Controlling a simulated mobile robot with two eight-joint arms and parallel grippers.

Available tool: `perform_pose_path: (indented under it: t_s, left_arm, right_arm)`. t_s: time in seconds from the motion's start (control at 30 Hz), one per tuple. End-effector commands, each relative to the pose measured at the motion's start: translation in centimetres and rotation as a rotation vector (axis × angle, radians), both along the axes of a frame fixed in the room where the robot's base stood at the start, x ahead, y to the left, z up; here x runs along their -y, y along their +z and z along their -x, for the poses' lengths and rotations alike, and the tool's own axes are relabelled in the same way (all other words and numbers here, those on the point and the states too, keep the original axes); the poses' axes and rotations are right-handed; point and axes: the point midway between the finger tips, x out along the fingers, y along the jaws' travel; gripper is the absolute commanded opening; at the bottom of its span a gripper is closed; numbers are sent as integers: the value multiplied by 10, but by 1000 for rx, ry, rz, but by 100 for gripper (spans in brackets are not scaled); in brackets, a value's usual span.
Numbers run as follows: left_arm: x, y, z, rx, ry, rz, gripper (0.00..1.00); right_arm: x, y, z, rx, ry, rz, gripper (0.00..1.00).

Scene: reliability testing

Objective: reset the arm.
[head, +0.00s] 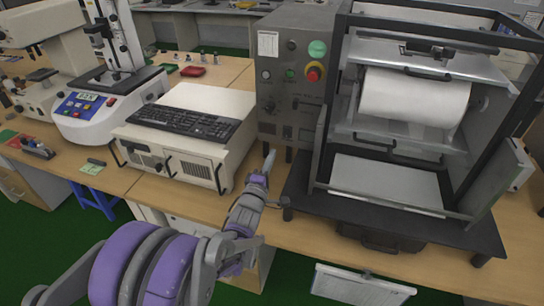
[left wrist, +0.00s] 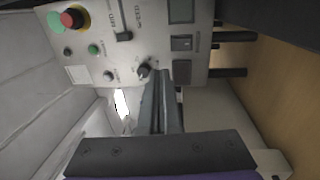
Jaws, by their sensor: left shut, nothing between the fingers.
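My left arm comes in from the lower left in the head view. Its gripper (head: 268,162) is shut and empty, with the fingers pointing at the lower part of the grey control box (head: 285,45). In the left wrist view the closed fingers (left wrist: 158,90) point toward the box's panel, close to a dark knob (left wrist: 144,71). I cannot tell whether they touch it. The panel has a red button (head: 314,71), which also shows in the left wrist view (left wrist: 72,18), and a green button (head: 317,48). My right gripper is not in view.
A drum machine (head: 415,95) in a black frame stands right of the control box. A beige case (head: 200,100) with a black keyboard (head: 185,121) is on the left, beside a white instrument (head: 100,115). The wooden table's front strip (head: 330,232) is mostly clear.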

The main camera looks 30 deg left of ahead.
Motion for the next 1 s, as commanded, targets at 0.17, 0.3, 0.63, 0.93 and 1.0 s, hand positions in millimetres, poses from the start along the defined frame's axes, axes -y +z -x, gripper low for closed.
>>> perform_pose_path:
  t_s: [0.17, 0.3, 0.63, 0.93, 1.0]
  left_arm:
    - [0, 0, 0, 0, 0, 0, 0]
    - [1, 0, 0, -5, 0, -3, 0]
    - [53, 11, 46, -442, -33, -363, 0]
    - [129, -8, 173, -971, -447, -958, 0]
    - [143, -14, 206, -1041, -580, -1080, 0]
  right_arm:
    - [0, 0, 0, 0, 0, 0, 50]
    - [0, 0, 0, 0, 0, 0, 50]
    - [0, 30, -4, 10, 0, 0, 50]
    - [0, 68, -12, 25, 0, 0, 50]
    - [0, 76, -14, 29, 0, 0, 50]
